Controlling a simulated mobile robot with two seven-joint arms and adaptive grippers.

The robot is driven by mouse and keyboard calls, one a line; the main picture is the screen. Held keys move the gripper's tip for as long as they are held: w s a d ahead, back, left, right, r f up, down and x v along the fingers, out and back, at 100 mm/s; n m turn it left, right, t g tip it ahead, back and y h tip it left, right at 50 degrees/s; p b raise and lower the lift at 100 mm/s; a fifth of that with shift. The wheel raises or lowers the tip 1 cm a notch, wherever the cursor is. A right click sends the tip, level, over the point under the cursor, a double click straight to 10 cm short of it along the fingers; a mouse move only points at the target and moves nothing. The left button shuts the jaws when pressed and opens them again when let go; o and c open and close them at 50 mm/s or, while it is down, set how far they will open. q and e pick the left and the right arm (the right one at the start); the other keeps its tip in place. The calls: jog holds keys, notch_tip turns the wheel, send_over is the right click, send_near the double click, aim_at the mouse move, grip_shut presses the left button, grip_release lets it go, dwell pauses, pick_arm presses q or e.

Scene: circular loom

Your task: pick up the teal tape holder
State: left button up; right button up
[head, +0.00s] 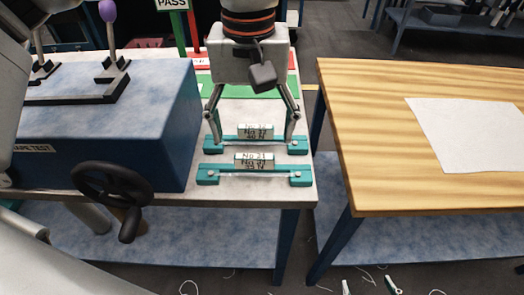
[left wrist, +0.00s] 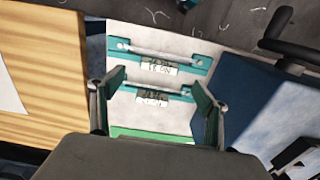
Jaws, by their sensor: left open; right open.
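Two teal tape holders lie parallel on the white-topped table, each with a clear strip and a white label block. The back holder (head: 299,145) has a label that seems to read No 12. The front holder (head: 207,176) reads No 21. My left gripper (head: 252,138) is open above the back holder, one finger near each end; contact is unclear. In the left wrist view the back holder (left wrist: 117,77) lies between the open fingers (left wrist: 152,108), and the front holder (left wrist: 202,65) lies beyond. My right gripper (head: 368,285) shows only its spread fingertips at the bottom edge.
A blue tester box (head: 150,130) with a black handwheel (head: 112,190) stands left of the holders. Green (head: 240,85) and red areas with a PASS sign (head: 172,4) lie behind. A wooden table (head: 370,120) with a white sheet (head: 465,135) stands right, across a gap.

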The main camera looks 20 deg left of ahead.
aim_at(254, 157)
pick_arm(q)
notch_tip(254, 157, down, 8)
jog(key=shift+r+b, duration=0.2)
jog(key=shift+b, duration=0.25)
jog(key=c, duration=1.2)
